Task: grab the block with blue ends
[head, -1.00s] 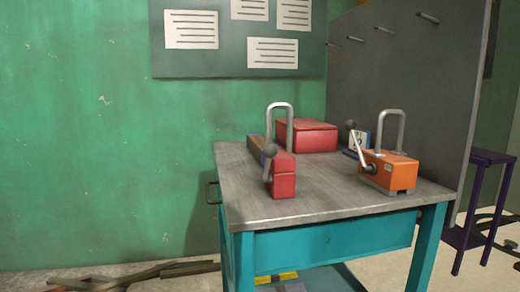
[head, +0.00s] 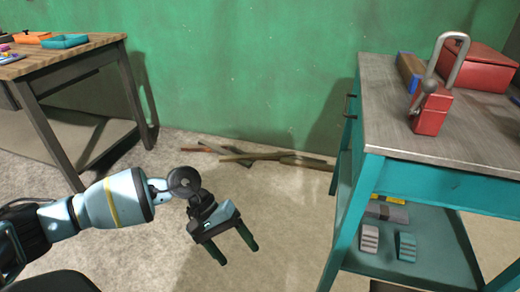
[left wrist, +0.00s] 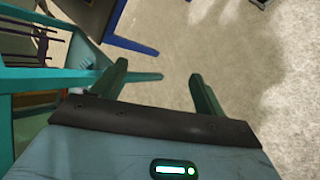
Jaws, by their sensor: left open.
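The block with blue ends (head: 409,66) is a long brown block lying near the left edge of the grey metal tabletop (head: 470,140) in the head view. Its near blue end shows; a red lifting magnet (head: 431,112) with a metal handle stands just in front and partly hides it. The far end is hard to make out. My left gripper (head: 238,255) is open and empty, over the floor, well left of and below the tabletop. My right gripper is not in view.
A red box (head: 475,68) stands behind the magnet. The teal bench has a lower shelf (head: 440,273) with a grey block (head: 369,240) and a teal block (head: 407,246). A wooden table (head: 85,50) stands at left. Wooden strips (head: 265,157) lie by the wall. Floor between is clear.

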